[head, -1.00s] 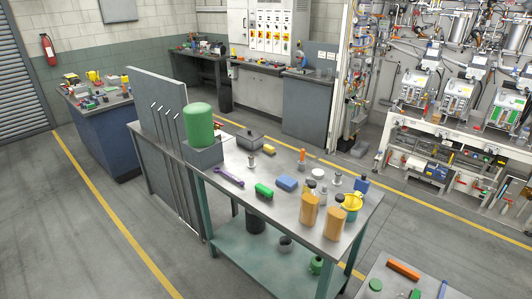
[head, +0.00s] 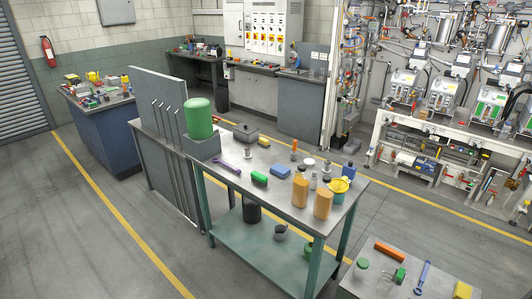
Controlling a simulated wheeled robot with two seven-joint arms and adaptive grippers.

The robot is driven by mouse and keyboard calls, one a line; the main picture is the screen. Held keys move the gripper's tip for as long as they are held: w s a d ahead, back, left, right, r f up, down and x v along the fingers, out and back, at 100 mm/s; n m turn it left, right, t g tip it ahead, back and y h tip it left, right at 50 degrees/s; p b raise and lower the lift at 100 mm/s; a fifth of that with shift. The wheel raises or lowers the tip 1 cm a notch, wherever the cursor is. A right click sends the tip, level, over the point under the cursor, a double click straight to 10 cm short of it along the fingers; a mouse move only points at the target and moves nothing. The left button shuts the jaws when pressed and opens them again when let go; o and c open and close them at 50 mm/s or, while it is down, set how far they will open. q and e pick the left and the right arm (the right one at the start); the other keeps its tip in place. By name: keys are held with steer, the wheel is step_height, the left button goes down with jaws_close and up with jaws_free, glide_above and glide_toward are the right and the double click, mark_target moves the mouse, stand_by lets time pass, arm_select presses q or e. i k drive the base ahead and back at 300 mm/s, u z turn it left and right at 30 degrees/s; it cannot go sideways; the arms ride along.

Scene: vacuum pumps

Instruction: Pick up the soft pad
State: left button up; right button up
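Several small block-like things that could be a soft pad lie on the metal-topped workbench (head: 240,197). A blue rounded block (head: 280,171) lies near the middle of the top. A green block (head: 259,178) lies just left of it, apart from it. A small yellow block (head: 264,140) lies farther back, beside a dark grey lidded box (head: 246,133). I cannot tell from looks alone which one is the soft pad. Neither of my grippers shows in the head view.
Orange bottles (head: 323,203), a yellow cup (head: 341,186) and small containers crowd the bench's right end. A purple wrench (head: 228,166) and green cylinder (head: 199,118) are at its left. Another table (head: 375,284) stands lower right. Floor at front left is clear.

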mark_target(264, 143)
steer(key=z, duration=0.05)
steer(key=k, duration=0.65)
steer(key=u, duration=1.25)
steer(key=i, duration=1.65)
steer(key=z, duration=0.75)
steer(key=i, duration=0.7)
steer(key=z, duration=0.7)
